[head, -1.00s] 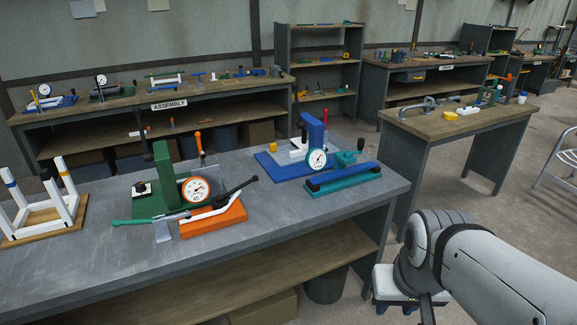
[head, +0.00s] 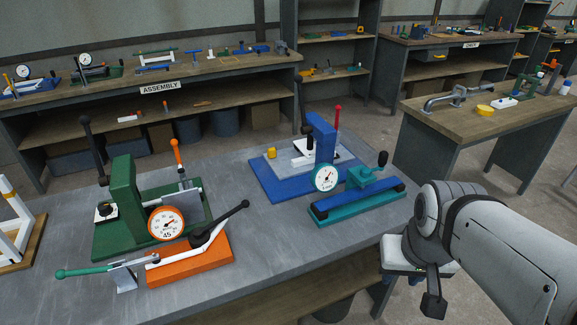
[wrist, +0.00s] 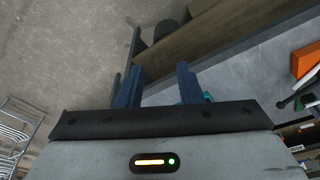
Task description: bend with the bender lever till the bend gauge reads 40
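A green bench machine (head: 125,200) stands on the grey metal bench, with a black-knobbed lever (head: 92,150) and an orange-handled lever (head: 178,158). Its orange-rimmed dial (head: 167,223) has a marking that looks like 45. Before it is an orange block (head: 190,262) with a white arm and black handle (head: 232,215). A blue machine (head: 320,140) to the right carries a teal-rimmed dial (head: 326,178) and a red-knobbed lever (head: 338,122). I cannot tell which lever is the bender's. My gripper (wrist: 158,88) is open and empty, off the bench's right end.
A teal fixture with a black crank (head: 358,195) stands at the bench's right front. A white frame (head: 15,225) stands at left. A wooden-topped table (head: 465,125) is to the right, with open floor between. The assembly bench (head: 150,102) is behind.

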